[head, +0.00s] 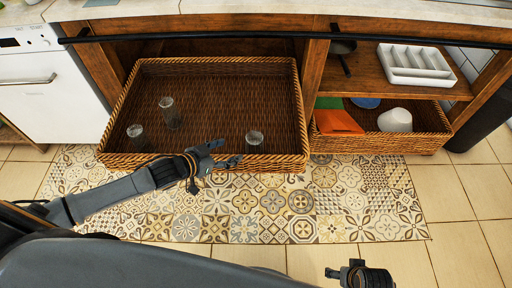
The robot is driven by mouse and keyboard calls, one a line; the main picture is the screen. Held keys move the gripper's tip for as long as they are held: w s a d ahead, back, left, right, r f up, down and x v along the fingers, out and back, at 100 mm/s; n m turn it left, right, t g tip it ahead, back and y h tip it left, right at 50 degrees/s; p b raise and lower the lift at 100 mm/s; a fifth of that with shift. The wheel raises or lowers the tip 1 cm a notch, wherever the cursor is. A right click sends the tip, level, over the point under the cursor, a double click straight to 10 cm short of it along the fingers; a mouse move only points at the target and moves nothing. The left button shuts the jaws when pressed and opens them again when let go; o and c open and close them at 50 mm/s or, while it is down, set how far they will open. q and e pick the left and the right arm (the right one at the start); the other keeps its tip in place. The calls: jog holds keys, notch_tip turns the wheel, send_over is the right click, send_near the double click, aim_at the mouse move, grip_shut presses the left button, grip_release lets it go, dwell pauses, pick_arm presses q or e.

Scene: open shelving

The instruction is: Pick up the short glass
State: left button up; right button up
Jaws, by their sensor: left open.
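Three clear glasses stand in a large wicker basket (215,68) pulled out from the shelving. A short glass (255,138) is near the basket's front, right of its middle. Another short-looking glass (136,131) is near the front left. A taller glass (168,112) stands behind and right of that one. My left gripper (229,153) is open and empty at the basket's front rim, a little left of and in front of the right short glass, apart from it. My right gripper (345,270) is low at the bottom edge; its jaws are unclear.
A smaller wicker basket (385,144) at right holds an orange item (337,120) and a white cup-like item (395,120). A white tray (414,66) sits on the shelf above. A dark rail (230,36) crosses above the large basket. The patterned mat (270,215) is clear.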

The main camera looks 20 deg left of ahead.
aim_at(248, 143)
pick_arm(q)
jog(key=shift+w+f, duration=0.1)
jog(key=shift+w, duration=0.15)
jog(key=b+x, duration=0.2)
jog(key=x, duration=0.5)
jog(key=b+x, duration=0.1)
jog(key=x, duration=0.4)
jog(key=shift+w+d+f+b, duration=0.15)
jog(key=shift+b, duration=0.25)
jog(key=shift+w+d+f, duration=0.1)
jog(key=shift+w+d, duration=0.05)
jog(key=shift+w, duration=0.15)
jog(key=c, duration=1.1)
pick_arm(e)
jog(key=w+v, duration=0.2)
jog(key=v, duration=1.1)
jog(key=shift+r+t, duration=0.4)
jog(key=shift+r, duration=0.1)
pick_arm(q)
jog(key=shift+o, duration=0.2)
pick_arm(e)
jog(key=shift+d, duration=0.1)
